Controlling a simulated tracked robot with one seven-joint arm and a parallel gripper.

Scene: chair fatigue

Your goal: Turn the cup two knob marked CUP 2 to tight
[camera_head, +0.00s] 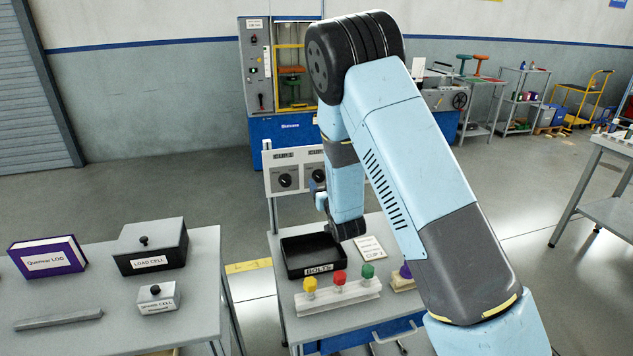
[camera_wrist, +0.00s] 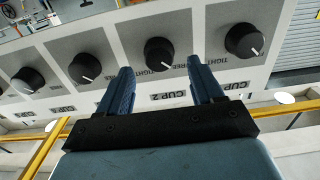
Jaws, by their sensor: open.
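The CUP 2 knob (camera_wrist: 160,53) is a black round knob with a white pointer mark, on a grey plate of a light panel. A label that reads CUP 2 (camera_wrist: 168,96) shows below it in the wrist view, with its text upside down. The pointer mark points to the lower right in that view. My gripper (camera_wrist: 163,66) is open, with one finger on each side of the knob in the picture. I cannot tell whether the fingers touch it. In the head view my arm hides most of the panel (camera_head: 282,158), and the gripper there is mostly hidden.
More black knobs flank it, one at right (camera_wrist: 244,40) and others at left (camera_wrist: 84,68). A LOAD CELL box (camera_head: 150,250) stands on the left table.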

